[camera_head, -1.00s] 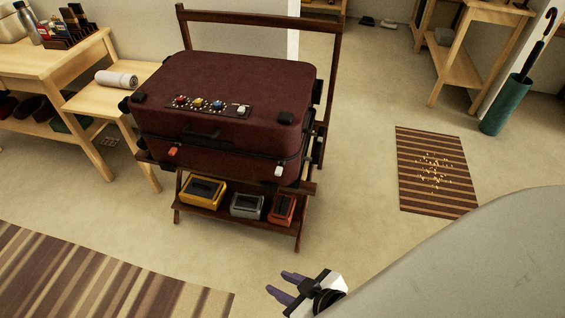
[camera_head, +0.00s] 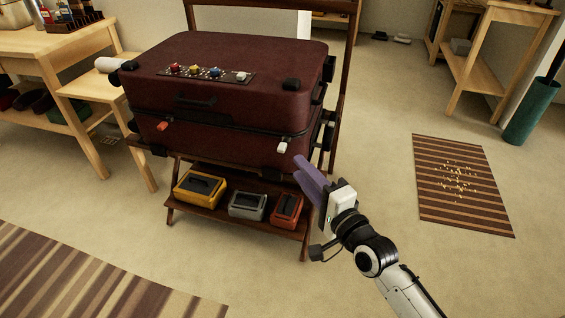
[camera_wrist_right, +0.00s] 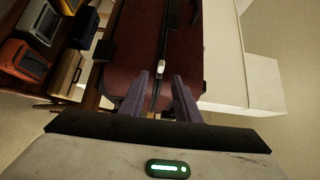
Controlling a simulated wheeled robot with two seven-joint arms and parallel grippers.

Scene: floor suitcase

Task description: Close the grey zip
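A dark red suitcase (camera_head: 224,75) lies on a wooden rack, with a black zip line around its side. A light grey-white zip pull (camera_head: 283,146) hangs near its front right corner, and an orange zip pull (camera_head: 162,126) is at the front left. My right gripper (camera_head: 303,172) is open just below and right of the grey pull, apart from it. In the right wrist view the grey pull (camera_wrist_right: 160,68) lies beyond and between the two spread purple fingers (camera_wrist_right: 165,85). My left gripper is not in view.
The wooden rack (camera_head: 349,75) has a lower shelf holding yellow, grey and orange boxes (camera_head: 247,205). A wooden bench (camera_head: 95,92) stands close at left. A striped mat (camera_head: 460,185) and open floor lie to the right.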

